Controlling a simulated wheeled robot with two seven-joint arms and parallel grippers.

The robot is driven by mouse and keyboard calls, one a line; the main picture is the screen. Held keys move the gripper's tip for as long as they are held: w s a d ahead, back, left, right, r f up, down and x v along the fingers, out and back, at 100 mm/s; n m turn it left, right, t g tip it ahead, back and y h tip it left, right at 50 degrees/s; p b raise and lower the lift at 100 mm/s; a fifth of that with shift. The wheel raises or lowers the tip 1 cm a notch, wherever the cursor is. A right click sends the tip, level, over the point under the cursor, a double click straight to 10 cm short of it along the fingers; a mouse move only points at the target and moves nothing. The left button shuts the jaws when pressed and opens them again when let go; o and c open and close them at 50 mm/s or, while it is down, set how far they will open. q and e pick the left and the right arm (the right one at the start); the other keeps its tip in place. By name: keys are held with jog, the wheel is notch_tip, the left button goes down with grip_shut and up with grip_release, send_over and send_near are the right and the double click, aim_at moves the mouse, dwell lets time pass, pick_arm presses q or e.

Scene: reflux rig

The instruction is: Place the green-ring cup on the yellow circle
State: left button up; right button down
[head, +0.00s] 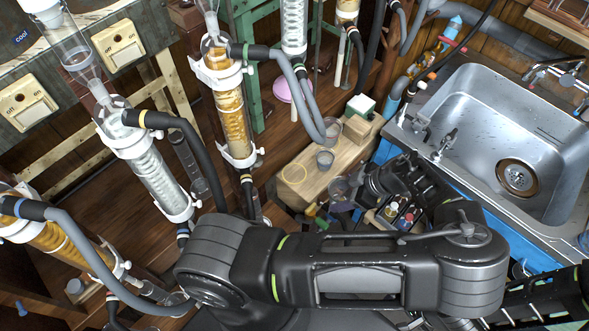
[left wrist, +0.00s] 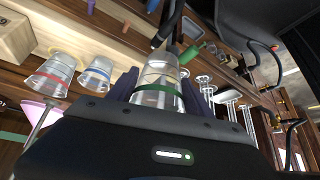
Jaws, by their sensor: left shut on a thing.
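The green-ring cup (left wrist: 158,85) is clear, with a green band, and sits between the two fingers of my left gripper (left wrist: 160,92) in the left wrist view. My left gripper is shut on it. The cup's green band is not clear in the head view. My right gripper is not in view.
A red-ring cup (left wrist: 51,75) and a blue-ring cup (left wrist: 95,74) stand side by side on the bench. A wooden block (head: 357,129) is behind. Grey hoses (head: 305,95) hang close to the cups. A metal sink (head: 500,130) is at right.

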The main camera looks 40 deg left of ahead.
pick_arm(q)
jog(key=a+p, duration=0.1)
jog(key=a, duration=0.4)
jog(key=w+a+p, duration=0.1)
jog(key=a, duration=0.5)
jog(key=a+p, duration=0.1)
jog(key=a, duration=0.5)
jog(key=shift+w+a+p, duration=0.2)
jog(key=shift+w+p, duration=0.05)
jog(key=shift+p, duration=0.15)
jog(key=shift+f+p, duration=0.65)
jog(key=shift+f, duration=1.1)
jog(key=shift+f, duration=0.1)
jog(key=shift+f+b, duration=0.15)
jog(key=shift+b, duration=0.2)
jog(key=o, duration=1.4)
jog(key=shift+o, duration=0.2)
